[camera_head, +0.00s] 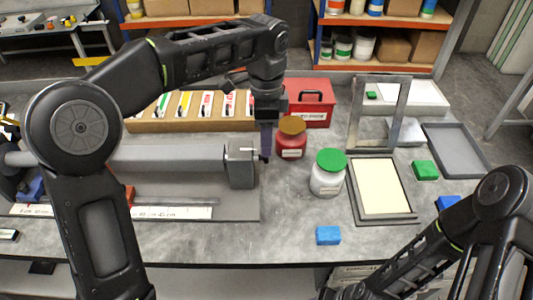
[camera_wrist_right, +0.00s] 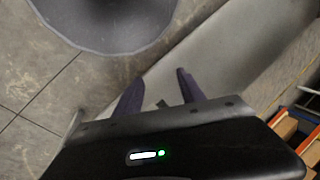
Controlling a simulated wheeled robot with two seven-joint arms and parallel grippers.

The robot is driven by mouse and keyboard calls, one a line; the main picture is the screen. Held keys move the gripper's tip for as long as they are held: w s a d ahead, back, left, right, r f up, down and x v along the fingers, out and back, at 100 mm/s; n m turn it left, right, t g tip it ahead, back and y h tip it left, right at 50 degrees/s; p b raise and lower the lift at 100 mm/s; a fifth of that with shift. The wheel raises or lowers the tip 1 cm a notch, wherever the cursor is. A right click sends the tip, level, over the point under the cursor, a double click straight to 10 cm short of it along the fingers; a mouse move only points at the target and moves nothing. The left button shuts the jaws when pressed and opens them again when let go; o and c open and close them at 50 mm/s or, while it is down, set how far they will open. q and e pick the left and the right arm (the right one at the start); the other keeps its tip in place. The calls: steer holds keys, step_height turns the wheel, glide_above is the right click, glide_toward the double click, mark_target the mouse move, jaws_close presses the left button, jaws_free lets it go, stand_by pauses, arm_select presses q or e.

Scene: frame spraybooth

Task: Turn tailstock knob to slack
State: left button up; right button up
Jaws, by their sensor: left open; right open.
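The grey tailstock block (camera_head: 241,170) stands at the right end of a long grey bar (camera_head: 170,158) on the bench in the head view. A small pale lever or pin shows at its top; I cannot make out the knob clearly. My left gripper (camera_head: 265,155) points down right beside the block's right end, its fingers seen nearly edge-on. It is open, and I cannot tell whether it touches the knob. My right gripper (camera_wrist_right: 158,90) is open and empty in the right wrist view, over floor and a grey surface.
A jar with a brown lid (camera_head: 291,140) and a jar with a green lid (camera_head: 328,175) stand close right of the left gripper. A red box (camera_head: 308,100) is behind. A blue block (camera_head: 328,235) lies in front. A framed cream panel (camera_head: 380,188) lies farther right.

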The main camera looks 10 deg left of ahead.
arm_select(q)
step_height(320, 180, down, 6)
steer(key=shift+r+p, duration=0.25)
steer(key=shift+p, duration=0.25)
jaws_close()
stand_by(0.3)
